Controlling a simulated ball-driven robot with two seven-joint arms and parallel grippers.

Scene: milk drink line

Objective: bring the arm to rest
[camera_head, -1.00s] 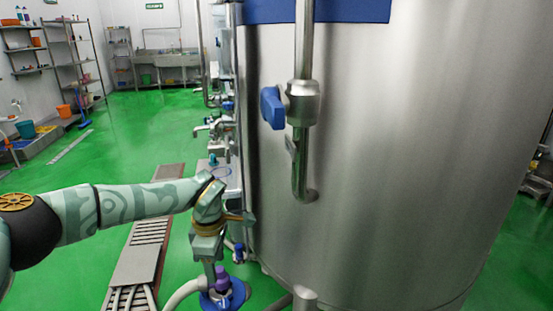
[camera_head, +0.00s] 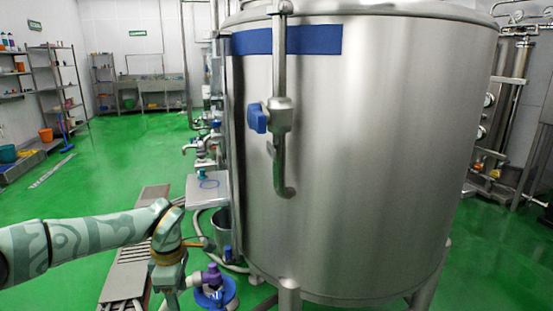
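My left arm comes in from the left, its patterned green forearm level and its wrist bent down. My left gripper (camera_head: 169,294) hangs below the wrist at the bottom edge, over the drain grating side of the floor. Its fingers are small and partly cut off, so I cannot tell whether it is open or shut. I see nothing clearly held in it. My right arm and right gripper are not in view.
A large steel tank (camera_head: 370,150) with a blue-handled valve (camera_head: 258,117) fills the middle. A blue and purple fitting (camera_head: 213,290) stands just right of my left gripper. Green floor (camera_head: 100,160) is clear at left.

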